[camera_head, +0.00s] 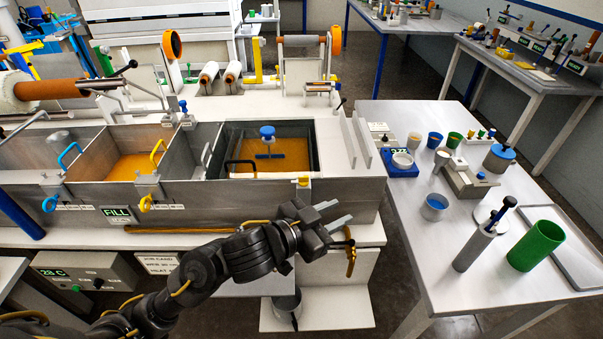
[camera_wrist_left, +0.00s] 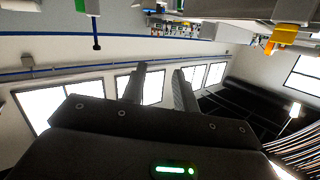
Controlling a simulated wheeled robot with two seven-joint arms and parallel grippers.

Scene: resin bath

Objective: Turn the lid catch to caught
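A small yellow piece (camera_head: 303,181) sits on the front rim of the right-hand bath (camera_head: 240,184). It may be the lid catch, but I cannot tell for sure, nor how it is turned. My left gripper (camera_head: 333,215) is in front of the bath, below and to the right of that piece and apart from it. Its two fingers are spread with nothing between them, as the left wrist view (camera_wrist_left: 160,88) also shows. A yellow-orange part (camera_wrist_left: 283,38) hangs at the upper right of the wrist view, away from the fingers. My right gripper is not in view.
A yellow handle (camera_head: 146,203) and a blue handle (camera_head: 50,204) are on the bath front to the left. A hooked yellow-and-black part (camera_head: 350,255) is just below the gripper. The right table (camera_head: 400,225) holds cups, a green cylinder (camera_head: 536,245) and a grey cylinder (camera_head: 474,247).

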